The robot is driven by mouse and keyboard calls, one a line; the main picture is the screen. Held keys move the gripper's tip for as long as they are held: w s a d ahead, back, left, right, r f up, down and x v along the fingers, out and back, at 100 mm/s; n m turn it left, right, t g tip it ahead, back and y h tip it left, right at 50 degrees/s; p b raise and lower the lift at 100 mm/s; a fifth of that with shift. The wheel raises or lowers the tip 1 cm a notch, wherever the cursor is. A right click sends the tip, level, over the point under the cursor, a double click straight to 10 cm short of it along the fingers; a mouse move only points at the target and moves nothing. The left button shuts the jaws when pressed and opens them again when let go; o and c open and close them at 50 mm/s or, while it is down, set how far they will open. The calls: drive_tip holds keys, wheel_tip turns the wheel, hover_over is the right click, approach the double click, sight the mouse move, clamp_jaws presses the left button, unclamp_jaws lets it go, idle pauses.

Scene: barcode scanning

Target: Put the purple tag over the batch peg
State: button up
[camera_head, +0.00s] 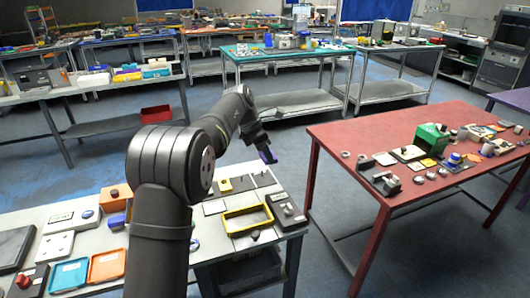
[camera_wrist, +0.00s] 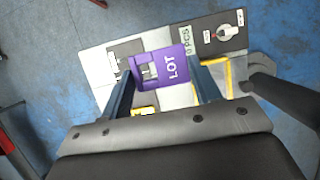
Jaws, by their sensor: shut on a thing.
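The purple tag (camera_wrist: 172,66) is marked LOT and has a squarish opening at its left end. My gripper (camera_wrist: 164,78) is shut on it, with one finger at each side. In the head view the purple tag (camera_head: 268,156) is a small patch at the end of my arm, above the back of the grey table. Under the tag in the wrist view lies a dark plate with a white label (camera_wrist: 114,60), partly covered by the tag. Dark plates with small posts (camera_head: 264,176) stand below my gripper in the head view. I cannot tell which post is the batch peg.
A yellow-rimmed tray (camera_head: 247,219) lies in front of the plates. A dark board with a round silver knob (camera_wrist: 224,30) is at the wrist view's upper right. Orange (camera_head: 107,265) and blue (camera_head: 69,273) trays lie at the left. A red table (camera_head: 345,138) stands to the right.

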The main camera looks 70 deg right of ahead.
drive_tip(key=shift+n+h, duration=0.3)
drive_tip(key=shift+n, duration=0.6)
drive_tip(key=shift+w+d+f, duration=0.85)
drive_tip(key=shift+d+f, duration=0.5)
drive_tip(key=shift+f, duration=0.65)
drive_tip(key=shift+w+d+f, duration=0.85)
drive_tip(key=shift+d+f, duration=0.5)
drive_tip(key=shift+f, duration=0.65)
drive_tip(key=shift+w+d+f, duration=0.85)
drive_tip(key=shift+d+f, duration=0.5)
drive_tip(key=shift+f, duration=0.65)
drive_tip(key=shift+f, duration=1.8)
drive_tip(key=o, duration=1.1)
drive_tip(key=shift+c, duration=0.2)
drive_tip(key=v, duration=1.7)
drive_tip(key=shift+s+r, duration=0.3)
drive_tip(key=shift+r, duration=0.05)
